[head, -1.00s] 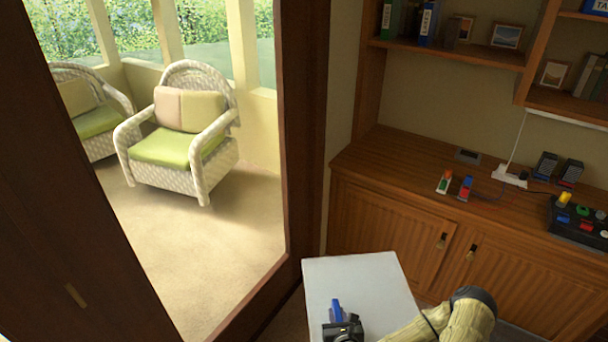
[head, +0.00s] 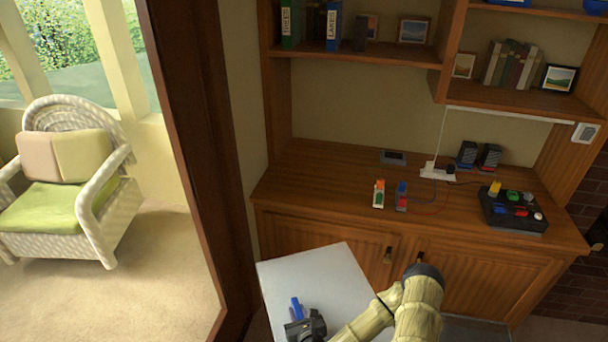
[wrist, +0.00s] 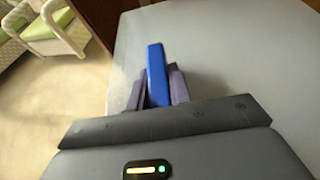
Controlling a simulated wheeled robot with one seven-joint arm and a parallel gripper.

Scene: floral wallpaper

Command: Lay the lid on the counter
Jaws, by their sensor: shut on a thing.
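My gripper (head: 299,314) is low at the bottom of the head view, shut on a narrow blue piece (head: 296,305), which I take to be the lid. In the wrist view the blue piece (wrist: 157,72) stands up between the two dark fingers of my gripper (wrist: 157,88) and sticks out past their tips. Its lower end is hidden by the gripper. It shows over a pale flat top (head: 330,270); I cannot tell if it touches it. The wooden counter (head: 310,195) is farther off, beyond the pale top.
On the counter are an orange-white item (head: 378,194), a blue-red item (head: 401,196), a power strip (head: 436,173), two dark blocks (head: 478,156) and a control box (head: 513,211). The counter's left part is clear. A dark door frame (head: 195,150) stands left.

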